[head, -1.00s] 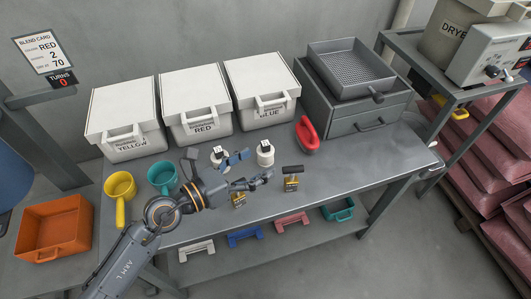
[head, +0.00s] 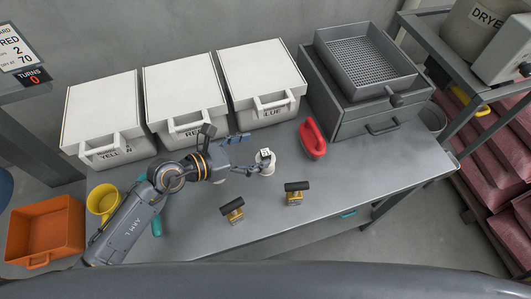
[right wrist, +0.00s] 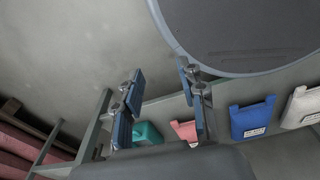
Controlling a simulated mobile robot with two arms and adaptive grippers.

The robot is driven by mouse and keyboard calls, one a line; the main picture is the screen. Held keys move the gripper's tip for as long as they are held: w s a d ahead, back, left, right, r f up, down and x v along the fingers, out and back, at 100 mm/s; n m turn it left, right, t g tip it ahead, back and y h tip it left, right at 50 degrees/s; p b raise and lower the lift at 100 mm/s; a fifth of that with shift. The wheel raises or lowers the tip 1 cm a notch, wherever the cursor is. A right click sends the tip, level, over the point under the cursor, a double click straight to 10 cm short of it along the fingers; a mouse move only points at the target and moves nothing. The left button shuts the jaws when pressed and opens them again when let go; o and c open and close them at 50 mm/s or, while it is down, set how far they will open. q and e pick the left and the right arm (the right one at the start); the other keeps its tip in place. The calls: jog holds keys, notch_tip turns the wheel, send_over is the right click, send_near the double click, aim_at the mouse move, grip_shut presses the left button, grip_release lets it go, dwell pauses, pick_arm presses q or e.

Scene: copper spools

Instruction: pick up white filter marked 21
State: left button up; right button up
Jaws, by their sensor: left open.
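A white filter (head: 266,167) with a small tag on top stands upright on the grey workbench; its marking is too small to read surely. A second white filter, seen earlier just left of it, is now mostly hidden under my left gripper. My left gripper (head: 250,154) is open and empty, its fingers spread just left of the visible filter. The lower fingertip is close to that filter; I cannot tell whether it touches. My right gripper (right wrist: 162,103) is open with nothing between its blue pads. It shows only in the right wrist view, away from the filters.
White yellow, red and blue bins (head: 185,90) line the back. Two black-handled brass tools (head: 294,194) stand in front. The front right bench is clear.

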aim_at(274, 157)
pick_arm(q)
jog(key=f, duration=0.6)
jog(key=shift+s+d+b, duration=0.2)
jog(key=shift+d+b, duration=0.05)
jog(key=shift+b, duration=0.15)
jog(key=shift+w+d+f, duration=0.15)
jog(key=shift+w+d, duration=0.1)
jog(key=shift+w, duration=0.05)
jog(key=shift+w+d+f, duration=0.1)
jog(key=shift+d, duration=0.1)
jog(key=shift+x, duration=0.95)
jog(key=x, duration=0.3)
jog(key=shift+w+d, duration=0.2)
jog(key=shift+d+f, duration=0.15)
pick_arm(e)
jog(key=shift+s+d+f, duration=0.15)
jog(key=shift+s, duration=0.4)
jog(key=shift+s+d+f, duration=0.1)
jog(key=shift+s+f, duration=0.05)
jog(key=shift+s, duration=0.35)
